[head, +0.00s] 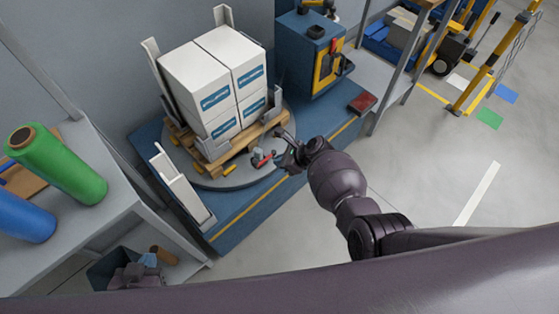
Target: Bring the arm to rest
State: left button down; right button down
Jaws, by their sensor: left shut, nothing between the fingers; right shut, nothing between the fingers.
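My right arm reaches in from the right, and its dark gripper (284,152) is above the near right edge of the round turntable (222,183). The gripper is shut and empty. A small red and grey item (262,158) lies on the turntable just left of the fingertips; I cannot tell whether they touch.
White boxes (201,85) stand stacked on a wooden pallet (233,151) on the turntable. A blue machine cabinet (301,58) stands behind. Green (60,165) and blue (24,212) rolls lie on a grey shelf at left. Grey floor on the right is open.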

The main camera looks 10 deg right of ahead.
dwell(0.3)
jog(key=w+d+r+n+t+h, duration=0.3)
jog(key=w+d+r+n+t, duration=0.25)
jog(key=w+r+n, duration=0.45)
jog(key=s+d+r+n+t+h, duration=0.3)
jog(key=s+d+r+n, duration=0.3)
jog(key=s+d+n, duration=0.25)
jog(key=s+d+r+n+t+h+p, duration=0.1)
jog(key=s+d+r+n, duration=0.15)
jog(key=s, duration=0.55)
jog(key=s+d+r+n+h+p, duration=0.1)
jog(key=s+d+r+n, duration=0.15)
jog(key=s, duration=0.65)
jog(key=s+d+f+g, duration=0.1)
jog(key=s+f, duration=0.5)
jog(key=s, duration=0.8)
jog(key=shift+s+d+n+g+p, duration=0.15)
jog(key=shift+s+n+g+p, duration=0.25)
jog(key=shift+g, duration=0.35)
